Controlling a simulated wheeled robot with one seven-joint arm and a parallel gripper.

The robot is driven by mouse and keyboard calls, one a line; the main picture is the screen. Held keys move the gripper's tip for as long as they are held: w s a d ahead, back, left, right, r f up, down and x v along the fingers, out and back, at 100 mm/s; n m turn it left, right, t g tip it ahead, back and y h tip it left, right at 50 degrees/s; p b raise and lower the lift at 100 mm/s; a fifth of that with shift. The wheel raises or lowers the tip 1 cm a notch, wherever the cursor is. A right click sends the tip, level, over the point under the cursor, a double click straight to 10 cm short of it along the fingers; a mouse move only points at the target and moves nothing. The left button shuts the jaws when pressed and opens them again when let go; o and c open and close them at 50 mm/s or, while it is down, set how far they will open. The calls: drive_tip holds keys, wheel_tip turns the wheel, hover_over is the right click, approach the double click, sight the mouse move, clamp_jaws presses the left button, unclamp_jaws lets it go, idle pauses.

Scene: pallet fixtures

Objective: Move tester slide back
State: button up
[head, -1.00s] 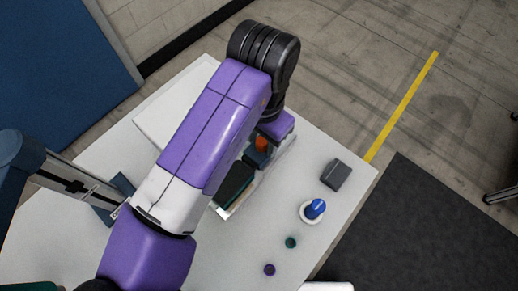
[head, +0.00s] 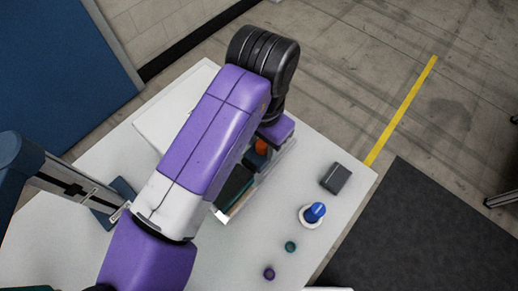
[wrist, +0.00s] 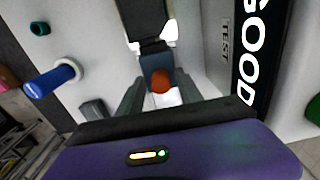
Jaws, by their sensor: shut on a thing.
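The tester slide (wrist: 155,61) is a blue-grey carriage with an orange knob (wrist: 160,81), on a pale track beside a "TEST" label (wrist: 226,40). My gripper (wrist: 161,91) is shut on the slide, with its fingers on either side around the orange knob. The exact contact is hard to see. A dark block (wrist: 145,16) lies on the track beyond the carriage. In the head view, the orange knob (head: 262,146) and the dark block (head: 234,185) show beside my arm. My arm hides part of the track and the fingers there.
A dark grey box (head: 336,178), a blue knob on a white ring (head: 315,211), a teal button (head: 291,246) and a purple button (head: 269,273) sit on the white table (head: 320,160) to the right of the track. A dark "GOOD" strip (wrist: 255,50) runs beside the label.

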drive_tip(key=shift+s+f, duration=0.1)
drive_tip(key=shift+f, duration=0.8)
drive_tip(key=shift+w+d, duration=0.65)
drive_tip(key=shift+w, duration=0.1)
drive_tip(key=o, duration=0.8)
wheel_tip(320, 180, up, 3)
drive_tip(key=p, duration=0.3)
drive_tip(key=shift+w+a+f, duration=0.1)
drive_tip(key=shift+w+f, duration=0.05)
drive_tip(key=shift+f, duration=0.05)
wheel_tip(320, 180, up, 6)
drive_tip(key=p, duration=0.5)
